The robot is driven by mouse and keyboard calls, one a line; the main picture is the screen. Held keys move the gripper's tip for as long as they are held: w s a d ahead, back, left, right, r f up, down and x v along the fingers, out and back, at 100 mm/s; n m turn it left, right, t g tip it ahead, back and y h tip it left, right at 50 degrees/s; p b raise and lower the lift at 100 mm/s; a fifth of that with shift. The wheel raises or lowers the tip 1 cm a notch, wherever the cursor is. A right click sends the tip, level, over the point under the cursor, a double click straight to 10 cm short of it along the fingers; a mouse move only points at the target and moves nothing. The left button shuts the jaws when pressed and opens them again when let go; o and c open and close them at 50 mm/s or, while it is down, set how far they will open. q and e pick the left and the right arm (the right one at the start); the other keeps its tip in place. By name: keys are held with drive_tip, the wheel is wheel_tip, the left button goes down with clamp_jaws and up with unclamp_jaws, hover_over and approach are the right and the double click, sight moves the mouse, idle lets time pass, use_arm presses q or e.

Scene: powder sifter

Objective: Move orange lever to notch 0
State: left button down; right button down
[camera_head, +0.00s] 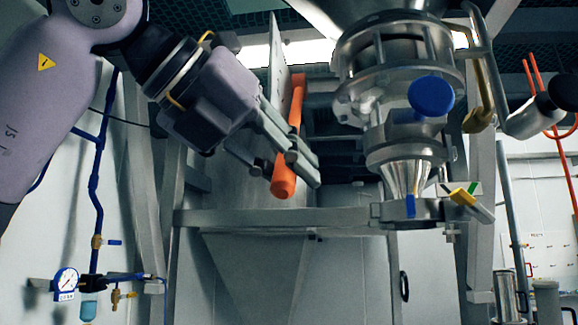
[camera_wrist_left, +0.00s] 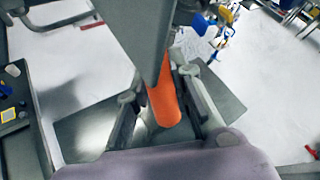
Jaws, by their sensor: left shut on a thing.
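The orange lever (camera_head: 284,180) is a thick round bar that hangs down along a grey metal plate (camera_head: 279,75) in the head view. Its lower end shows between the fingers. My left gripper (camera_head: 300,160) reaches in from the left and is shut on the lever near its lower end. In the left wrist view the orange lever (camera_wrist_left: 164,102) lies between the two fingers of my left gripper (camera_wrist_left: 160,112), partly hidden by a grey plate. No notch numbers can be read. My right gripper is not in view.
A steel valve assembly with a blue knob (camera_head: 431,96) stands to the right of the lever. A horizontal steel frame beam (camera_head: 330,218) runs below my gripper. A pressure gauge (camera_head: 66,280) and blue pipes are on the left wall. A grey cup (camera_head: 547,300) stands at the lower right.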

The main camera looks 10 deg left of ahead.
use_arm(q)
drive_tip(key=shift+r, duration=0.15)
drive_tip(key=c, duration=1.4)
unclamp_jaws()
drive_tip(key=v, duration=1.2)
drive_tip(key=shift+c, duration=0.4)
